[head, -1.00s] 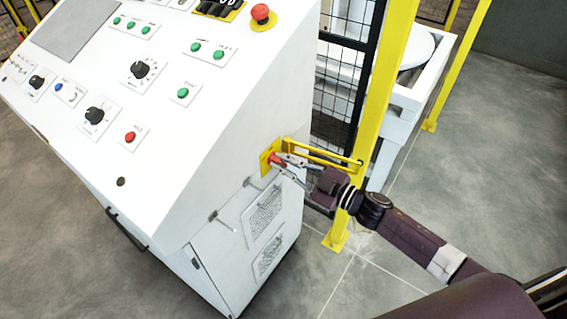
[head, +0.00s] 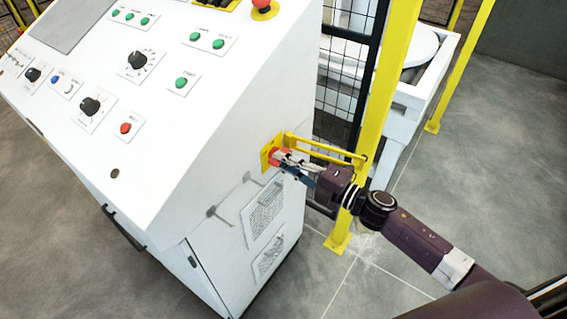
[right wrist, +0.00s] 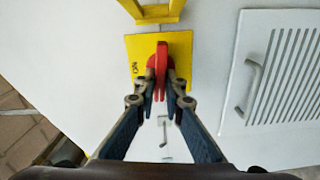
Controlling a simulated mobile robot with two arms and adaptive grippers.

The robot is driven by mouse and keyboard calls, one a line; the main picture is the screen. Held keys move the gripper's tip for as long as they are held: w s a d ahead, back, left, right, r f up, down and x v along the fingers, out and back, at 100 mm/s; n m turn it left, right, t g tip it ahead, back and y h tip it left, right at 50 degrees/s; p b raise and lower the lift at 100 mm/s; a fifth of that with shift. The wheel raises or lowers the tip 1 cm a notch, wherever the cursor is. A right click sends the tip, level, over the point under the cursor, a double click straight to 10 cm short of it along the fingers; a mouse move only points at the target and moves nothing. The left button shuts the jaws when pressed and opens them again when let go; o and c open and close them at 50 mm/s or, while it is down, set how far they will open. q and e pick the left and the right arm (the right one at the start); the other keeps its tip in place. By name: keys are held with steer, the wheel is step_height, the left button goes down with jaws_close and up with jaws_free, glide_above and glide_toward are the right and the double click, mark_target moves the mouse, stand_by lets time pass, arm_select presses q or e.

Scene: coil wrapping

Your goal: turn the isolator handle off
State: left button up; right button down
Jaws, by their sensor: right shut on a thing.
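The red isolator handle (right wrist: 161,62) sits on a yellow plate (right wrist: 136,48) on the side of the white control cabinet. In the right wrist view the handle's grip runs up and down the picture. My right gripper (right wrist: 160,84) is shut on the handle, one finger on each side. In the head view the right gripper (head: 284,161) reaches the yellow plate from the right and partly hides the red handle (head: 274,156). My left gripper is not in view.
A yellow guard bar (head: 325,148) sticks out just above the handle. A yellow fence post (head: 381,95) stands close behind my right arm. A vent panel (right wrist: 285,70) and a small metal handle (right wrist: 254,75) are beside the plate.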

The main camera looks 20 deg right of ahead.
steer(key=shift+f+n, duration=0.15)
steer(key=shift+n, duration=0.45)
steer(key=shift+b, duration=0.3)
steer(key=c, duration=2)
jaws_free()
steer(key=shift+s, duration=0.1)
steer(key=v, duration=1.2)
